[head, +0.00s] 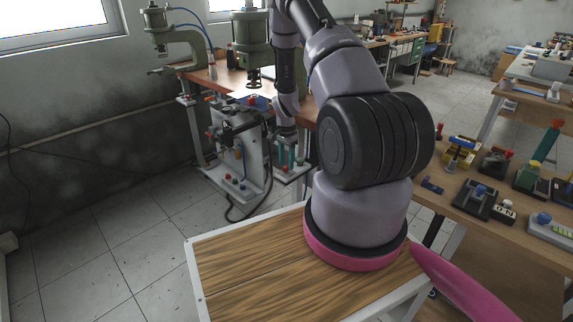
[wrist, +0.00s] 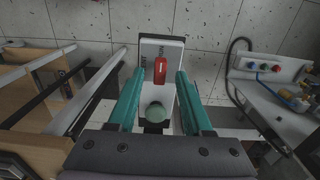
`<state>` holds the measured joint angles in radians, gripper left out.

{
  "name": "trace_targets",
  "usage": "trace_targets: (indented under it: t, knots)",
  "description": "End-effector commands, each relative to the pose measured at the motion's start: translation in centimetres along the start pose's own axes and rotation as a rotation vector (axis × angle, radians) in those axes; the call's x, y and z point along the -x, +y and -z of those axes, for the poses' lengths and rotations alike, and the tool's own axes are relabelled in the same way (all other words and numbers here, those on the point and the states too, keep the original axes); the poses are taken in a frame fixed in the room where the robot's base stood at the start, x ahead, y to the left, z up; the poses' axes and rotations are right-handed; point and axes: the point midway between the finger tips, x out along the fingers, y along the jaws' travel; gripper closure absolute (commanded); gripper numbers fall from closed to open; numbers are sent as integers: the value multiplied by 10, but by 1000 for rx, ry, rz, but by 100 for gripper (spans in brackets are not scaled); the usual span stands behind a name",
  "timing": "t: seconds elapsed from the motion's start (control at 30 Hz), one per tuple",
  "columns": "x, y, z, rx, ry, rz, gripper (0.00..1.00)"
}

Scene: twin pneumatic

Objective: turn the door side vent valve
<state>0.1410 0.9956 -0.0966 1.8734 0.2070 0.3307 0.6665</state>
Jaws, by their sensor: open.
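In the wrist view, a red bar-shaped handle (wrist: 161,70) lies lengthwise on a pale plate (wrist: 170,46) with dark lettering too small to read surely. It looks like a valve lever; I cannot tell which side's valve it is. My gripper (wrist: 160,76) is open, its two teal fingers on either side of the red handle with gaps to both. A round pale-green knob (wrist: 157,112) sits nearer the palm between the fingers. In the head view my gripper (head: 290,155) points down beside the workbench, and the red handle is too small there to make out clearly.
A pale machine panel with coloured buttons (head: 238,185) stands left of my gripper; buttons also show at right in the wrist view (wrist: 263,67). A black cable (head: 245,210) hangs below. A wooden table (head: 250,270) is in front, and a bench with devices (head: 490,200) is at right.

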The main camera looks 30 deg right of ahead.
Motion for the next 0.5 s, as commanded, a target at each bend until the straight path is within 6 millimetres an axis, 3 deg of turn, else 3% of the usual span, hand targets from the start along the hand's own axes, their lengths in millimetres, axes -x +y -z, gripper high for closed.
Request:
trace_targets:
  t: [0.13, 0.43, 0.47, 0.5]
  knots:
    - [-11, 0, 0, 0, 1, 0, 50]
    - [-14, 0, 0, 1, 1, 1, 50]
    - [-14, 0, 0, 1, 1, 1, 58]
    - [-13, 0, 0, 1, 1, 1, 73]
